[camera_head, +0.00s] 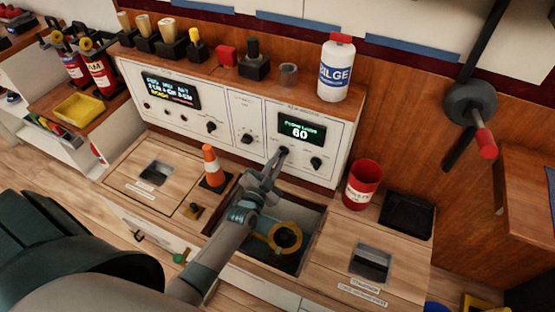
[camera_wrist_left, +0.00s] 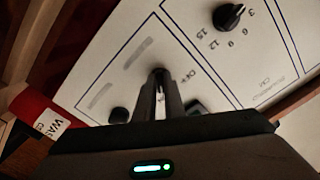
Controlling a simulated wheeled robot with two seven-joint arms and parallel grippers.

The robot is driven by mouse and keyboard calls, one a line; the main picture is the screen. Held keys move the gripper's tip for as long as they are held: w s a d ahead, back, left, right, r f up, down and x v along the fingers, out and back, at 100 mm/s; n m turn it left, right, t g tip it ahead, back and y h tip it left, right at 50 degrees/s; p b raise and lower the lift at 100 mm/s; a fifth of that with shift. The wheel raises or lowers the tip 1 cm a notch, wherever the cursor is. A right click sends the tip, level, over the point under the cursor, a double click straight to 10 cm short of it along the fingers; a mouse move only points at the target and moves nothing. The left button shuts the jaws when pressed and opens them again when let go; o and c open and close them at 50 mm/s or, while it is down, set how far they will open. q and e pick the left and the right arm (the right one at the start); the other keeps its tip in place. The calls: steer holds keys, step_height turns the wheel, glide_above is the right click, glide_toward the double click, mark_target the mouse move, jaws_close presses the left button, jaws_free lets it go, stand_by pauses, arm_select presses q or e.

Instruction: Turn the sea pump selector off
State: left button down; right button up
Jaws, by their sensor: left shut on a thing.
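The white control panel (camera_head: 225,107) has several black knobs. My left gripper (camera_head: 276,161) reaches up to its right section and is shut on a small dark knob (camera_head: 284,150) below the right display (camera_head: 301,130). In the left wrist view the gripper's two dark fingers (camera_wrist_left: 158,98) are close together around the top of this knob (camera_wrist_left: 158,72), largely hiding it. My right gripper is not in view.
Another knob (camera_head: 316,162) sits to the right, and a numbered knob (camera_head: 247,138) to the left. An orange cone (camera_head: 212,165) and a red cup (camera_head: 363,184) flank my left arm. An open well with a yellow ring (camera_head: 285,238) lies below. A bilge bottle (camera_head: 337,70) stands above.

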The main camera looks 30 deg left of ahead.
arm_select(q)
steer(key=n+p, duration=0.1)
steer(key=n, duration=0.6)
steer(key=shift+d, duration=0.15)
steer(key=shift+n, duration=0.9)
steer(key=shift+d+n, duration=0.1)
steer(key=shift+n, duration=3.2)
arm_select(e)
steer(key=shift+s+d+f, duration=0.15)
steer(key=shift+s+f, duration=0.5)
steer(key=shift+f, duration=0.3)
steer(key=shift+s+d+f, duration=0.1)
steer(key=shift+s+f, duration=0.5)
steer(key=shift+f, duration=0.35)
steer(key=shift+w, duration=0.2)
